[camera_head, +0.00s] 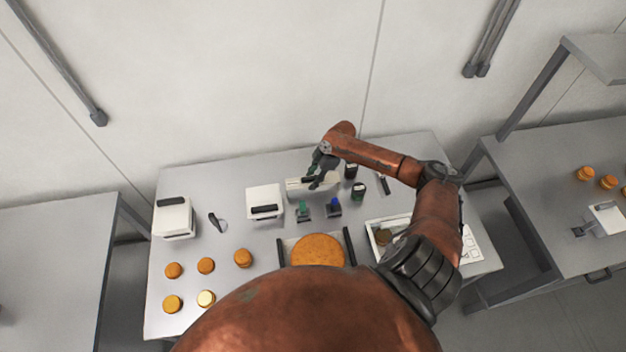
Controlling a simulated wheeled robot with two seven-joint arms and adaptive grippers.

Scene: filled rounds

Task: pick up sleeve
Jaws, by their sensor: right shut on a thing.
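My right gripper (317,180) is at the back middle of the table, its dark fingers pointing down. It is shut on a pale, long piece that I take to be the sleeve (296,185). The fingers cover part of the sleeve, and I cannot tell whether it touches the table. My left gripper is not in view.
Small stands with green (303,211) and blue (334,207) tops are just in front. A white box (264,202) is to the left, another (174,217) farther left. Dark jars (359,187) stand right. A large orange round (317,249) and several small rounds (206,265) lie nearer.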

